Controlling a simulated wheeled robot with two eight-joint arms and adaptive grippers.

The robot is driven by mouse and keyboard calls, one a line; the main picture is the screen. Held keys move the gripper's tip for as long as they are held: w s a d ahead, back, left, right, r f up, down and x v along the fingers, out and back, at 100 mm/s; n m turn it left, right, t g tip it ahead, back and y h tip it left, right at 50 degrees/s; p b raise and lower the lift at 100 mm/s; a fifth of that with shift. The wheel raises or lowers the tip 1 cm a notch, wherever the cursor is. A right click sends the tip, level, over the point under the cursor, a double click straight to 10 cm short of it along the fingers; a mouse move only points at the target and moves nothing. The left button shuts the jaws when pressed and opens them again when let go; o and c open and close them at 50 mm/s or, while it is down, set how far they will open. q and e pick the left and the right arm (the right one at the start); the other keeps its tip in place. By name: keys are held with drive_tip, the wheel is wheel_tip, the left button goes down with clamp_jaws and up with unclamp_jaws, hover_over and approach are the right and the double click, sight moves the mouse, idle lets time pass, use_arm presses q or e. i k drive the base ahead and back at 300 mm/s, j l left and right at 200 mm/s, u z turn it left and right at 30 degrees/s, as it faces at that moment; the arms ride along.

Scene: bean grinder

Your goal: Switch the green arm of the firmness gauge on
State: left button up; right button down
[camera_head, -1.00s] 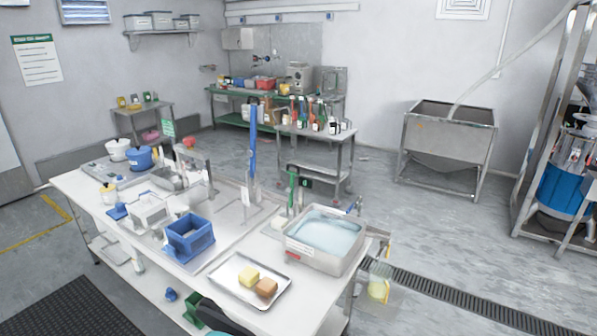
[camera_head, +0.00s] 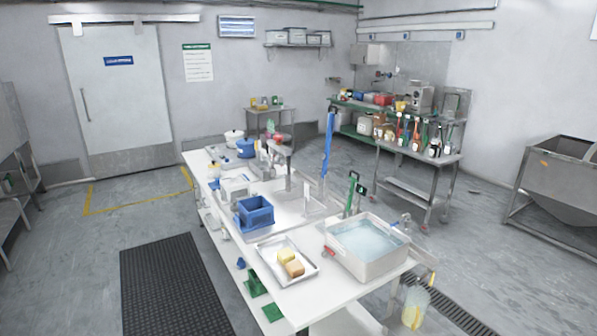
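I cannot pick out the firmness gauge for certain at this distance. A green upright piece (camera_head: 351,192) stands on the white table (camera_head: 318,262), just behind the water-filled basin. A small dark-and-green part sits beside its top. A taller blue upright piece (camera_head: 328,142) stands further back on the same table. Whether either belongs to the gauge, and how any switch is set, is too small to tell. Neither of my grippers is in view.
The basin (camera_head: 367,262) and a tray (camera_head: 311,277) with two blocks occupy the table's near end. A blue box (camera_head: 254,213) stands behind them. A black mat (camera_head: 172,290) lies on open floor to the left. A drain channel (camera_head: 460,318) runs at right.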

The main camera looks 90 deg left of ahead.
sight(349, 195)
drive_tip(key=i+j+u, duration=0.25)
drive_tip(key=i+u, duration=1.25)
drive_tip(key=u, duration=0.15)
drive_tip(key=i+l+u, duration=0.2)
drive_tip(key=u, duration=0.2)
drive_tip(key=i+l+u, duration=0.25)
drive_tip(key=u, duration=0.2)
drive_tip(key=i+u, duration=0.2)
drive_tip(key=u, duration=0.2)
drive_tip(key=i+u, duration=0.15)
drive_tip(key=u, duration=0.25)
drive_tip(key=i+l+u, duration=0.1)
drive_tip(key=u, duration=0.35)
drive_tip(key=i+l+u, duration=0.2)
drive_tip(key=u, duration=0.2)
drive_tip(key=i+l+u, duration=0.15)
drive_tip(key=u, duration=0.25)
